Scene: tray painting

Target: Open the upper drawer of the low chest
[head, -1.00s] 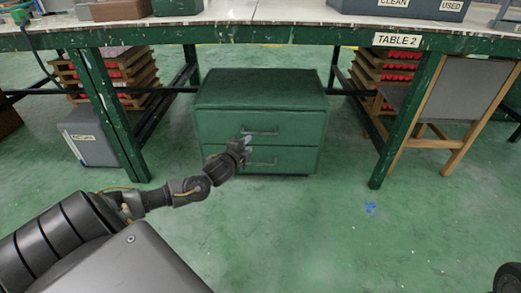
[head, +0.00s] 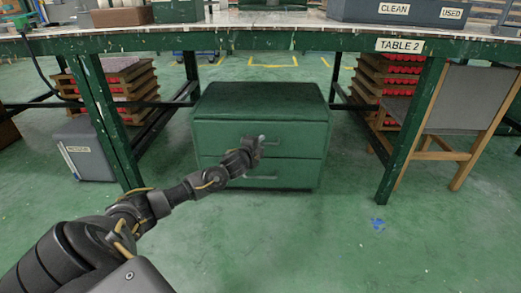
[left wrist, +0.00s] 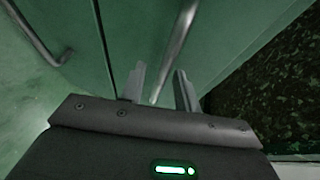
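The low chest (head: 262,100) is green, with two drawers, and stands under the table. Its upper drawer (head: 215,138) and lower drawer (head: 215,173) both look closed. My left gripper (head: 261,140) is in front of the upper drawer and covers part of its bar handle (head: 271,142). In the left wrist view, my left fingers (left wrist: 160,88) are apart, with the upper handle (left wrist: 177,40) running between them and gaps visible at its sides. The lower handle (left wrist: 38,35) shows at the left, beyond the drawer seam. My right gripper is out of view.
The green table (head: 290,39) spans above the chest, with its legs (head: 410,130) to either side. A grey box (head: 87,150) stands at the left and a chair (head: 455,110) at the right. The floor in front of the chest is clear.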

